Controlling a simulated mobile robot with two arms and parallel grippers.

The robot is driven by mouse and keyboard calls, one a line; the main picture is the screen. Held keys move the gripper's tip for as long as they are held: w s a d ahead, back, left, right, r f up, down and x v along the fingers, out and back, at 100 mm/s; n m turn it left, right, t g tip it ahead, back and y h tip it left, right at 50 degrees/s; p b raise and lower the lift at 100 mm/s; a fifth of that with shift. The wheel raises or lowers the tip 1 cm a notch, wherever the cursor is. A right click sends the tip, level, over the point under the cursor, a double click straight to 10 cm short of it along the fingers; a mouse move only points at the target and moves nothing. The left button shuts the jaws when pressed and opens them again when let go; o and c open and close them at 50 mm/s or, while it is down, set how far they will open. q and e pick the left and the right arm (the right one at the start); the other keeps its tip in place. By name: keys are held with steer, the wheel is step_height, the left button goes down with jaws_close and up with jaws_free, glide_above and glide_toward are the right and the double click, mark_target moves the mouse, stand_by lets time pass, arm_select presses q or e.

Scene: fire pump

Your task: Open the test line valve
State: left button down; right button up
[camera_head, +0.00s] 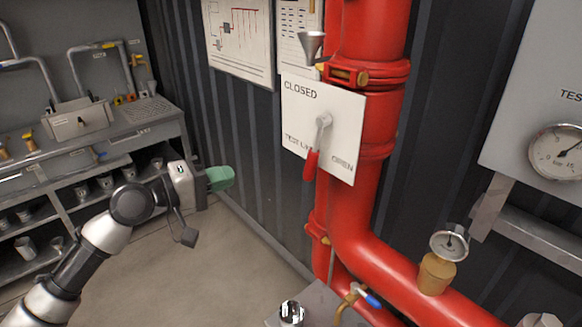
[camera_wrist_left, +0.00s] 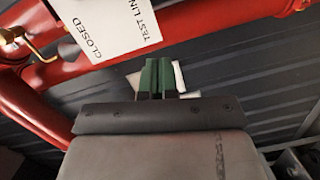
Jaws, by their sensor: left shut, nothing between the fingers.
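The test line valve has a white plate (camera_head: 323,130) marked CLOSED at upper left, TEST LINE at lower left and OPEN at lower right. Its lever has a red grip (camera_head: 311,166) and hangs down from a metal hub (camera_head: 323,121), tilted slightly left. The plate also shows in the left wrist view (camera_wrist_left: 108,27), where I cannot make out the lever. My left gripper (camera_head: 228,177), with green fingers, is shut and empty, left of the lever and apart from it. Its closed fingers show in the left wrist view (camera_wrist_left: 157,76). My right gripper is not in view.
A thick red pipe (camera_head: 364,215) runs down behind the plate and bends right. A metal funnel (camera_head: 311,45) sits above the plate. A blue-handled small valve (camera_head: 368,297) is low down. A gauge (camera_head: 557,151) is at right, shelves (camera_head: 100,180) at left. Floor between is clear.

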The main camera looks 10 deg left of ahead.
mark_target(314, 152)
arm_select(q)
steer(key=w+d+p, duration=0.5)
steer(key=d+p, duration=0.2)
steer(key=d, duration=0.5)
steer(key=shift+d+r+h, duration=0.2)
steer(key=shift+r+h, duration=0.1)
steer(key=shift+r, duration=0.05)
steer(key=shift+w+f, duration=0.1)
